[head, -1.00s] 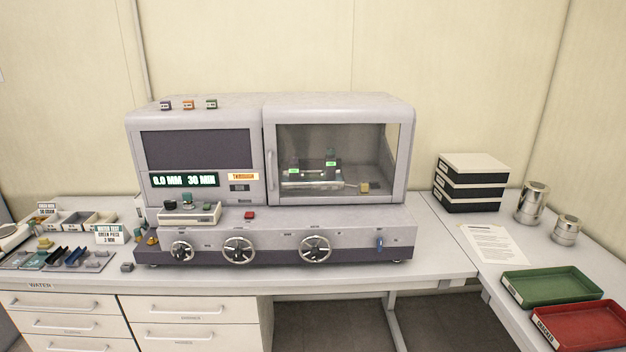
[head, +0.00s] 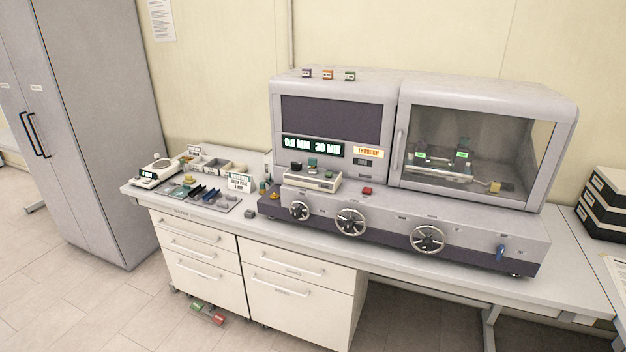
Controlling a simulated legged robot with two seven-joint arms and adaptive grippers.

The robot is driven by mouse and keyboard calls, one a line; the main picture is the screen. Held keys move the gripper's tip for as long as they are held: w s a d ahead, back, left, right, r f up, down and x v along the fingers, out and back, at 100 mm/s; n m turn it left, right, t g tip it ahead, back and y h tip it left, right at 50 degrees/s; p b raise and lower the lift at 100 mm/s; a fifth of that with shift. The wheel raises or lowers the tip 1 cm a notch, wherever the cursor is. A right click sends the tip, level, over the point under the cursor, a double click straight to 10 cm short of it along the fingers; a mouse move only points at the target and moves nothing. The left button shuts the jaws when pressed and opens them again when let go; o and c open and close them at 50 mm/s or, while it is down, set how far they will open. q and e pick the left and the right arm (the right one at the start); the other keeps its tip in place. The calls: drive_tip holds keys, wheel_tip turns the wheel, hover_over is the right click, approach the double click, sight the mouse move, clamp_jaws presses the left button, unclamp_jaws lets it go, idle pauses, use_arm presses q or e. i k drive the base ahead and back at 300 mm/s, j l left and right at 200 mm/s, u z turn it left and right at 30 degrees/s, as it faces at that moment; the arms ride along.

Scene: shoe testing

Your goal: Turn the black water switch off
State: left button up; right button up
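The grey testing machine (head: 440,212) stands on the bench in the head view. Its dark lower front carries a smaller dark-centred wheel (head: 299,210) at the left and two larger spoked handwheels, one in the middle (head: 351,222) and one further right (head: 428,239). A blue lever (head: 500,252) hangs near the front's right end. A small dark panel piece (head: 367,163) sits below the orange sign. The labels are too small to read, so I cannot tell which part is the black water switch or how it is set. Neither gripper is in view.
A red button (head: 367,191) and a small tray unit (head: 311,180) sit on the machine's ledge. Small parts and a scale (head: 152,178) lie on the bench at left. Drawers (head: 300,290) are below; a grey cabinet (head: 95,120) stands at far left.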

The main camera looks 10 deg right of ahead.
sight(295, 166)
drive_tip(key=i+j+z, duration=0.1)
drive_tip(key=i, duration=0.4)
drive_tip(key=i+j+z, duration=0.1)
drive_tip(key=i+j, duration=0.3)
drive_tip(key=i, duration=0.1)
